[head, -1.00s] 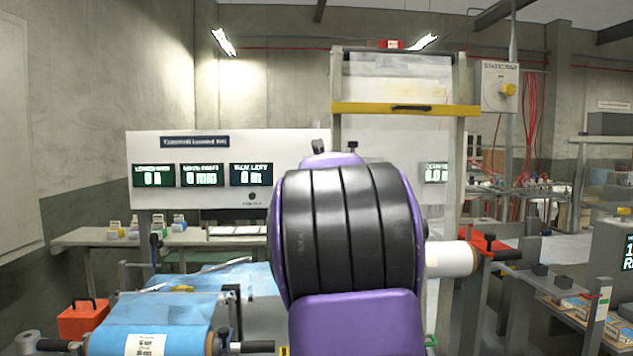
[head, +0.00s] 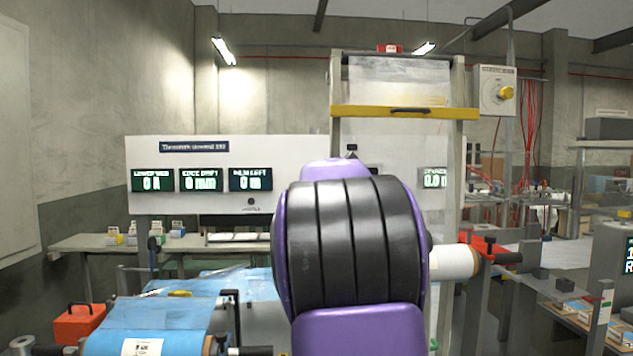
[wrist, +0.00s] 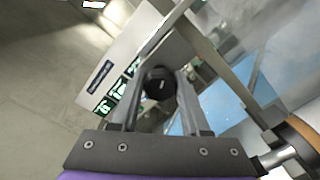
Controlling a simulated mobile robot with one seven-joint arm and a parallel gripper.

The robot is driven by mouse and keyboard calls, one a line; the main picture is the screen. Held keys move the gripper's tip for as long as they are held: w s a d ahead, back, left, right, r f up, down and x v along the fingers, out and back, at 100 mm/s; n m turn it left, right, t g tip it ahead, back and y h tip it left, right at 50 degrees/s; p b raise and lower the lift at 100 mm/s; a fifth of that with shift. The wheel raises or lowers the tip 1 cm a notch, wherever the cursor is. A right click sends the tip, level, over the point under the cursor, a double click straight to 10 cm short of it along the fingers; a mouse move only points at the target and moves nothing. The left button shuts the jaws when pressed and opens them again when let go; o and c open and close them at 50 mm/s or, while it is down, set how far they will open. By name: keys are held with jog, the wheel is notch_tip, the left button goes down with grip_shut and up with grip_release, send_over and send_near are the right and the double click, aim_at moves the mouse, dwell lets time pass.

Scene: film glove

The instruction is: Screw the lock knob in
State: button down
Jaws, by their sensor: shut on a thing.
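In the wrist view, the round black lock knob (wrist: 158,84) sits between the two grey fingers of my gripper (wrist: 160,76). The gripper is shut on it. Its threaded end and whatever lies behind it are hidden, so I cannot tell how deep it sits in any hole. In the head view my purple and black arm fills the middle and hides the gripper and the knob.
A blue film roll (head: 165,313) lies at lower left beside a red toolbox (head: 79,323). A white roll (head: 452,263) is to the right of my arm. A white panel (head: 290,155) with green displays stands behind. An orange-brown roll end (wrist: 300,130) is close at right in the wrist view.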

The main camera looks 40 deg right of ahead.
jog(key=m, duration=0.5)
jog(key=shift+m, duration=0.4)
jog(key=m+p, duration=0.1)
jog(key=m, duration=0.5)
jog(key=shift+f, duration=0.15)
jog(key=m+p, duration=0.1)
jog(key=m, duration=0.5)
jog(key=shift+f+m, duration=0.1)
jog(key=shift+m, duration=0.2)
jog(key=m, duration=0.5)
jog(key=shift+f, duration=0.1)
jog(key=m+b, duration=0.1)
jog(key=m, duration=0.5)
jog(key=shift+a+f+m, duration=0.1)
jog(key=shift+m, duration=0.3)
jog(key=m+b, duration=0.2)
jog(key=m, duration=0.3)
jog(key=shift+w, duration=0.1)
jog(key=m, duration=0.5)
jog(key=shift+a+m, duration=0.1)
jog(key=shift+m, duration=0.3)
jog(key=m, duration=0.5)
jog(key=shift+w+m, duration=0.1)
jog(key=shift+m, duration=0.2)
